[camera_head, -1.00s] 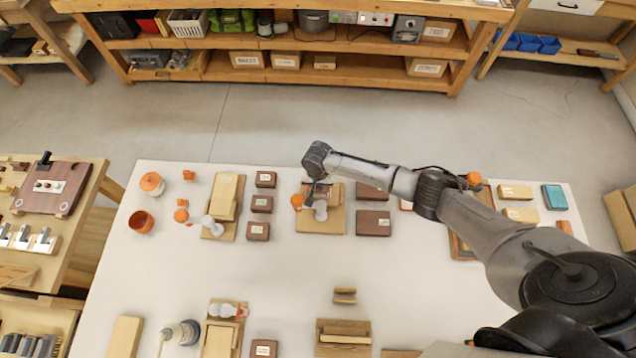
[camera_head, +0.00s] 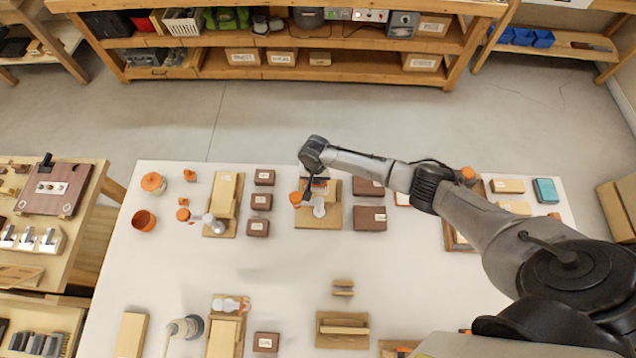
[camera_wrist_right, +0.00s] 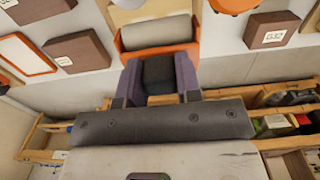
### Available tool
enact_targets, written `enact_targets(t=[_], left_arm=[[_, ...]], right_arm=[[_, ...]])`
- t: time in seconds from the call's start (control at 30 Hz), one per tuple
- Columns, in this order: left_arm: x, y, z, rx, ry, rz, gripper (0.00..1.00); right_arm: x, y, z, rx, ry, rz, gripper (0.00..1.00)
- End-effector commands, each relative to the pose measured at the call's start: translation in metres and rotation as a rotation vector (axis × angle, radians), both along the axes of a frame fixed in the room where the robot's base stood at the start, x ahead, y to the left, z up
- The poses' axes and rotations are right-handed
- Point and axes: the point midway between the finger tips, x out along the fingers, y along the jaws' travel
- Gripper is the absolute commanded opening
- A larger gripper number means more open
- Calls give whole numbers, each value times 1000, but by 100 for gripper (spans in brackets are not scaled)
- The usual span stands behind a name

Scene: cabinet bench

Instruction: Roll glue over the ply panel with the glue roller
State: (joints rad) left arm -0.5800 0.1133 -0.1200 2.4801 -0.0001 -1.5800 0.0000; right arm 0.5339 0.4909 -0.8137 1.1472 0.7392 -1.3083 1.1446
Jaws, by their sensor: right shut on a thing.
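My right gripper (camera_wrist_right: 158,74) is shut on the dark handle of the glue roller. The roller's orange frame (camera_wrist_right: 128,54) and grey-beige cylinder (camera_wrist_right: 158,33) show beyond the fingers in the right wrist view. In the head view the right gripper (camera_head: 309,189) points down over the tan ply panel (camera_head: 325,221) at the table's back middle. The arm and tool hide part of this panel. An orange part (camera_head: 296,198) and a white rounded part (camera_head: 319,207) show there. I cannot tell whether the roller touches the panel. My left gripper is not in view.
Dark labelled blocks (camera_head: 370,218) stand right of the panel, and more (camera_head: 260,202) stand left. Another board with a block (camera_head: 225,195), an orange cup (camera_head: 143,221) and a lidded jar (camera_head: 153,183) are farther left. The white table's middle (camera_head: 220,270) is clear.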

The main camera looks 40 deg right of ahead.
Motion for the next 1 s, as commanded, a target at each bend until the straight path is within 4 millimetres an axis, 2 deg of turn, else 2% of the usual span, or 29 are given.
enact_targets(t=[0.23, 0.5, 0.77, 1.0], left_arm=[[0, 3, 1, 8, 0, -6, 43], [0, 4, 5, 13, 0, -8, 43], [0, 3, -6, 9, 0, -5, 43], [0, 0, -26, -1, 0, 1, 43]], right_arm=[[-2, -3, 2, -1, -1, -1, 13], [-20, -24, 9, -1, -1, -4, 13], [-19, -23, -1, 1, -2, -4, 13], [-19, -23, -19, 0, -3, -3, 13]])
